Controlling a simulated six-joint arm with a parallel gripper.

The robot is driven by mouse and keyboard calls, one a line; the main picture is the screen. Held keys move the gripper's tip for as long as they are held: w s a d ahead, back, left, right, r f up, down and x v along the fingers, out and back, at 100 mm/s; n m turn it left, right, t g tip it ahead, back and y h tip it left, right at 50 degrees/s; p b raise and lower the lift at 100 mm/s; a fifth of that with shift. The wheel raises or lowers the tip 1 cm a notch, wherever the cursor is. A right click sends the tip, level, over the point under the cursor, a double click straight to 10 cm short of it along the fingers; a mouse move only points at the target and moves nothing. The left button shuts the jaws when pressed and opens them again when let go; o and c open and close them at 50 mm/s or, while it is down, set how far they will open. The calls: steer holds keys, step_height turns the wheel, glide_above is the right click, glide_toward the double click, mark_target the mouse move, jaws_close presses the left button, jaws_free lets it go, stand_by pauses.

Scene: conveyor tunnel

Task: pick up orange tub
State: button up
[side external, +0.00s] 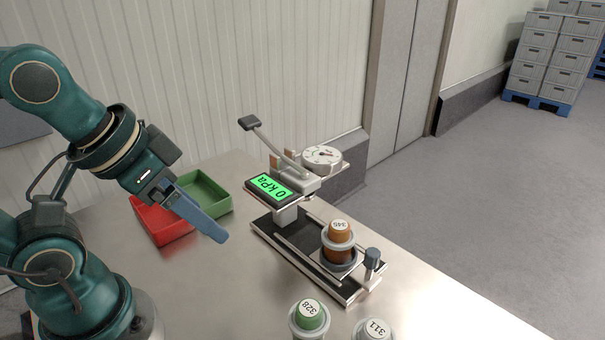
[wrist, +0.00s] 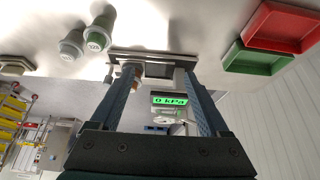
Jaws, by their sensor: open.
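The orange tub (side external: 339,240), with a white top label reading 345, stands upright in a grey ring holder on the slide of the pressure tester (side external: 290,230). In the wrist view, part of the orange tub (wrist: 138,75) shows just inside the left finger and is partly hidden by it. My gripper (side external: 217,234) is in the air over the table, to the left of the tester and apart from the tub. In the wrist view, my gripper's fingers (wrist: 160,78) are spread, with nothing held between them.
A green-topped tub (side external: 311,316) and a white-topped tub (side external: 375,329) stand at the front. A red tray (side external: 165,222) and green tray (side external: 208,190) lie behind my gripper. The tester's lever (side external: 270,143), gauge (side external: 322,156) and green "0 kPa" display (side external: 271,188) rise behind the tub.

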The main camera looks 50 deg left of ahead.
step_height(320, 180, up, 5)
steer(key=w+a+f+m+y, duration=0.1)
steer(key=a+f+m+y, duration=0.3)
steer(key=a+m, duration=0.15)
step_height(320, 180, up, 3)
steer(key=m+t, duration=0.8)
steer(key=m, duration=1.6)
glide_above(332, 233)
steer(key=s+a, duration=0.4)
steer(key=a, duration=0.3)
steer(key=shift+d, duration=0.25)
steer(key=w+d+m+t+h, duration=0.1)
steer(key=d+m+t+h, duration=0.1)
steer(key=d+m+h, duration=0.35)
steer(key=shift+m+y, duration=0.5)
steer(key=shift+y, duration=0.25)
steer(key=f, duration=0.8)
steer(key=d+f, duration=0.1)
steer(key=f, duration=0.3)
steer(key=shift+w+f, duration=0.15)
steer(key=shift+f, duration=0.55)
steer(key=shift+w+f, duration=0.1)
steer(key=shift+w, duration=0.25)
steer(key=shift+x, duration=3.4)
